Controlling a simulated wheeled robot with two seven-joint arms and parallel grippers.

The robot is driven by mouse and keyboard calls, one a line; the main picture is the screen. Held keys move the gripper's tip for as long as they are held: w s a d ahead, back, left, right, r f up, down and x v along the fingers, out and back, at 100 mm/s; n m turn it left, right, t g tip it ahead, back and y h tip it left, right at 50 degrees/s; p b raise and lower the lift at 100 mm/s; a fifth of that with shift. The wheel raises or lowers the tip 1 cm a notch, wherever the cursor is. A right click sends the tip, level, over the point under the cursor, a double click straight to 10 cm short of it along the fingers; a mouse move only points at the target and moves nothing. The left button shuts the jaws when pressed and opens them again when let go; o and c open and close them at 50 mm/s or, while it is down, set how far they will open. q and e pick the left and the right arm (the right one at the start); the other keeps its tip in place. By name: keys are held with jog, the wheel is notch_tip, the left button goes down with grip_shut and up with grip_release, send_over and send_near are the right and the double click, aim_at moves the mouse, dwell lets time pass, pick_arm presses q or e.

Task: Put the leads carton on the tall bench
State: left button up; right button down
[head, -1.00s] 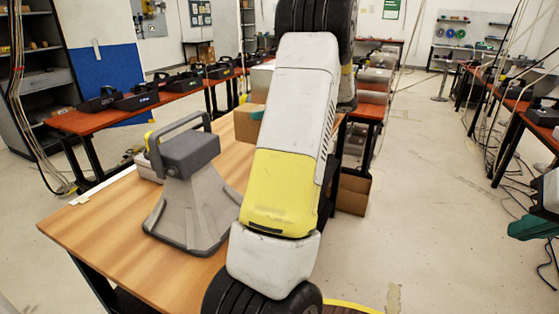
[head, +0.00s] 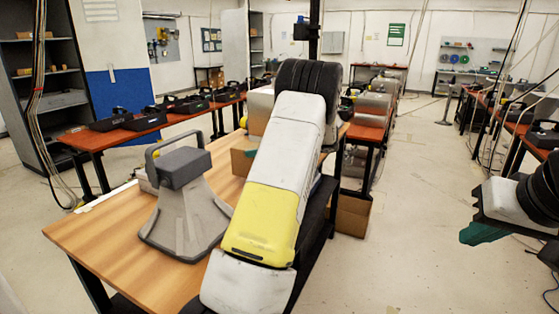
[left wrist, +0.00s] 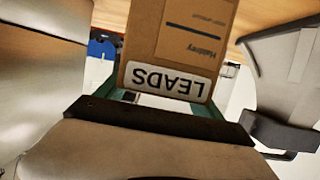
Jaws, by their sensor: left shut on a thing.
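The brown leads carton (left wrist: 185,40) fills the upper middle of the left wrist view, its LEADS label upside down. My left gripper (left wrist: 155,102) is shut on it with teal fingers. In the head view, part of the carton (head: 242,163) shows beside my large white and yellow left arm, which hides the rest. It is over the wood-topped bench (head: 100,240); I cannot tell whether it touches the top. My right gripper (head: 478,233) is at the right edge, away from the bench, with one teal finger visible; its opening is unclear.
A grey device with a handle (head: 183,200) stands on the bench, left of the carton. Red-topped benches with black trays (head: 140,122) run behind at left, and others stand at right. A brown box (head: 350,213) is beyond the bench's right side. Open floor lies right of centre.

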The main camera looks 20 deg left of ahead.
pick_arm(q)
jog(key=shift+f, duration=1.75)
jog(key=o, duration=2.1)
jog(key=shift+f, duration=0.2)
